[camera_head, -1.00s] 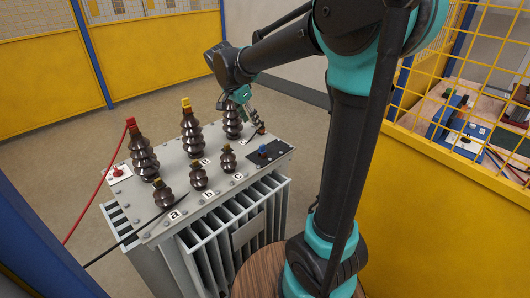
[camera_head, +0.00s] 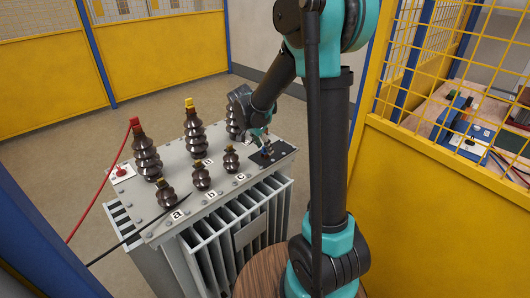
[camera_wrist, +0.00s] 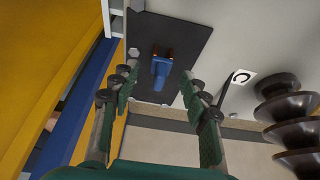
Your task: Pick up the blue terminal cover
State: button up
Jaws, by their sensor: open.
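The blue terminal cover (camera_wrist: 160,72) stands on a black plate (camera_wrist: 185,42) on top of the grey transformer, with two orange-brown ends showing on it. In the wrist view it lies ahead of my gripper (camera_wrist: 160,88), between the lines of the two open fingers and apart from both. In the head view my gripper (camera_head: 264,147) hangs over the black plate (camera_head: 278,153) at the transformer's right end, and the cover is mostly hidden there by the gripper.
Brown ribbed insulators stand on the transformer top (camera_head: 225,180); one (camera_wrist: 295,120) is close on the right in the wrist view. A red cable (camera_head: 95,190) and a black cable run off left. Yellow fence panels (camera_head: 450,200) stand at the right.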

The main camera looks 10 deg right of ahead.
jog(key=shift+x, duration=1.05)
grip_shut()
jog(key=shift+r, duration=0.15)
